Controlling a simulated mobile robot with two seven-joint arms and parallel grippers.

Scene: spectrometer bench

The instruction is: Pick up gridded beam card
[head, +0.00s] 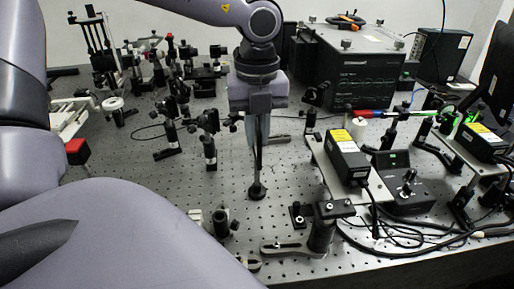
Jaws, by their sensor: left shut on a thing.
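My left gripper (257,142) points straight down over the middle of the bench. It is shut on a narrow, upright thing, which I take to be the gridded beam card. Its thin dark post (258,168) runs down to a small round dark base (257,190). The card face is seen nearly edge-on and mostly hidden by the fingers, so no grid shows. I cannot tell whether the base touches the bench or hangs just above it. My right gripper is not in view.
Post-mounted optics (209,140) stand left of the gripper. A black-and-yellow laser box (346,156) on a plate stands to the right, with cables. A clamp mount (320,228) is in front. A large black unit (352,66) stands behind. Bare perforated bench (150,185) lies to the left.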

